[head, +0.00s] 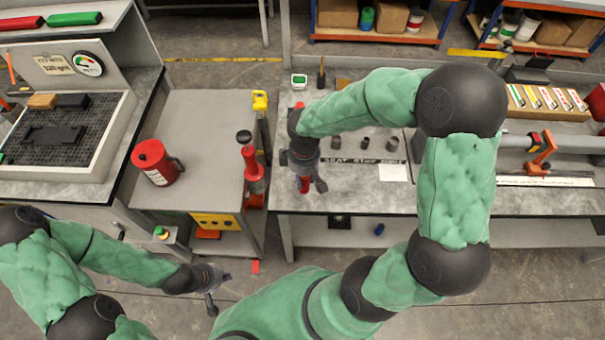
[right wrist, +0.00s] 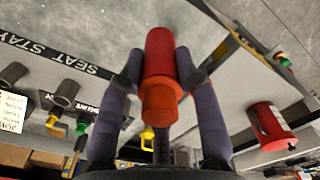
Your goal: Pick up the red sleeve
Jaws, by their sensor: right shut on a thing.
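The red sleeve (right wrist: 160,55) is a red cylinder with a more orange lower part. In the right wrist view it stands between the two fingers of my right gripper (right wrist: 160,78), which are shut on its sides. In the head view my right gripper (head: 303,172) is over the left part of the grey workbench, and a piece of red (head: 304,185) shows between its fingers. The rest is hidden by the gripper. My left gripper (head: 216,288) is empty, low over the floor in front of the cart, with its fingers apart.
Several dark tube stubs (head: 365,143) stand behind a "SEAT STAY" label strip (head: 358,161) on the workbench (head: 350,198). A cart (head: 205,120) at left carries a red pitcher (head: 152,155). A red-and-black tool (head: 250,158) stands at the cart's right side.

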